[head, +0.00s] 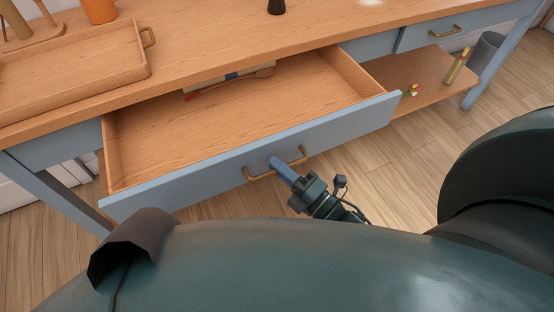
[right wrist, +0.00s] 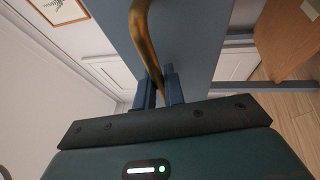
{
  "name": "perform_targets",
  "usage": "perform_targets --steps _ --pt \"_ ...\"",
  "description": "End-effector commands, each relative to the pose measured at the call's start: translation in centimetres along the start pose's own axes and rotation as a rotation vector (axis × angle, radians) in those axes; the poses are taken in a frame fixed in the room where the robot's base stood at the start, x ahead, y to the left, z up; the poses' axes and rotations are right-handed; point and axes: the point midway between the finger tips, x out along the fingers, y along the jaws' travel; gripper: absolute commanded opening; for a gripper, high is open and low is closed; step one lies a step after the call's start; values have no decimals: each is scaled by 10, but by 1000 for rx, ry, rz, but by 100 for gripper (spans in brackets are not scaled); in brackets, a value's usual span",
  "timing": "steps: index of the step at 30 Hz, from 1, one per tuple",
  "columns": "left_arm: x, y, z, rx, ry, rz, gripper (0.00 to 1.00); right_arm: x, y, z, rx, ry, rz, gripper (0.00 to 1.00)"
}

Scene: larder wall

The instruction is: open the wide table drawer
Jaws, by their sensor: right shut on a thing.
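The wide table drawer (head: 255,148) is pulled well out from under the wooden tabletop (head: 215,60). Its blue-grey front carries a brass bar handle (head: 262,173), which also shows in the right wrist view (right wrist: 146,38). My right gripper (head: 278,165) is at the middle of the handle, with its fingers shut around the bar. In the right wrist view its fingers (right wrist: 160,92) sit on either side of the brass bar. A book and a wooden spoon (head: 255,76) lie at the back inside the drawer. My left gripper is not in view.
A wooden tray (head: 85,73) with a brass handle stands on the tabletop at the left. A smaller closed drawer (head: 440,32) is at the right, above a lower shelf (head: 425,72). A grey bin (head: 485,52) stands near the right table leg. Wood floor shows in front.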

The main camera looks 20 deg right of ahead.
Motion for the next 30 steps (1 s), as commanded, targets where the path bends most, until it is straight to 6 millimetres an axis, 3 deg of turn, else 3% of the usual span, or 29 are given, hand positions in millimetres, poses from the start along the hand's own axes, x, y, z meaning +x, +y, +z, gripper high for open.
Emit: perform_targets --steps 8,9,12,20,25,30 --pt "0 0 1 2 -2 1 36 0 -1 0 0 0 -2 0" --pt "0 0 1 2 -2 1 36 0 -1 0 0 0 -2 12" --pt "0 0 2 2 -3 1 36 0 -1 0 0 0 -1 19" --pt "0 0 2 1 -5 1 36 -2 -1 0 0 0 -1 19" --pt "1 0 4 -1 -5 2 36 -20 -2 -1 1 0 -3 19" --pt "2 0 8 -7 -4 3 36 -58 -2 -1 0 0 -6 19"
